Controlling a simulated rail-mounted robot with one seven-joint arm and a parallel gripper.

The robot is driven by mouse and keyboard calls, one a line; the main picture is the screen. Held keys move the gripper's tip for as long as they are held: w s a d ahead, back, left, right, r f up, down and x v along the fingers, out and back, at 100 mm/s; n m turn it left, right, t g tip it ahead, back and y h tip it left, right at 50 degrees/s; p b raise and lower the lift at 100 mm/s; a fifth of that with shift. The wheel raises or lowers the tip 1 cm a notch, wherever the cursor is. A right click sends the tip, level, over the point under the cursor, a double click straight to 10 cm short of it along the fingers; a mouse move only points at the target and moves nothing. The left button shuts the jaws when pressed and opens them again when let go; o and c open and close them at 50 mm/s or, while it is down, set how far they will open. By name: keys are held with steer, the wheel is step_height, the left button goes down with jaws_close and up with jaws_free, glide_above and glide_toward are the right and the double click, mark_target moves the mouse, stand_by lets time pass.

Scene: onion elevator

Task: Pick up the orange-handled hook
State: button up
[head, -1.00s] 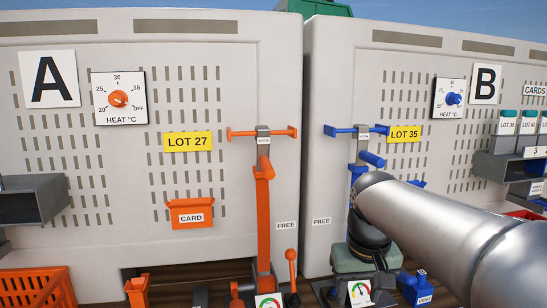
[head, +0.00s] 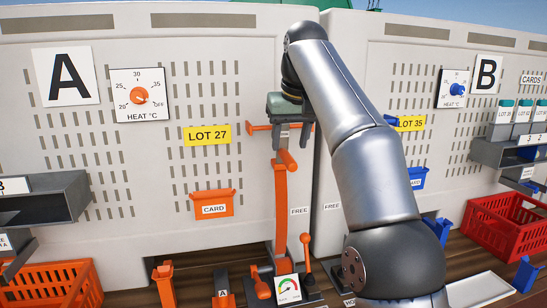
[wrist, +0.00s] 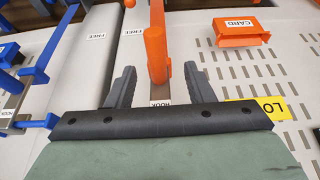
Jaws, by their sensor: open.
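The orange-handled hook hangs on the orange post (head: 280,215) between panels A and B. Its thick orange handle (head: 287,160) sticks out below my gripper in the head view. In the wrist view, the handle (wrist: 155,55) lies between my two fingers, with a gap on both sides, above a white HOOK label (wrist: 161,103). My gripper (head: 290,142) is open and empty, its grey fingers pointing down in front of the post's top. It also shows in the wrist view (wrist: 159,75). The hook's upper part is hidden behind my gripper.
An orange crossbar (head: 257,128) extends left of my gripper. The orange CARD holder (head: 213,203) is on panel A. At the far left of the wrist view are blue fittings (wrist: 40,65). An orange crate (head: 50,285) and a red crate (head: 515,225) stand low at the sides.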

mark_target(289, 156)
steer(key=shift+w+d+f, duration=0.2)
steer(key=shift+w+f, duration=0.05)
steer(key=shift+f, duration=0.2)
steer(key=x, duration=0.5)
steer(key=shift+f, duration=0.2)
steer(key=shift+c, duration=0.3)
jaws_close()
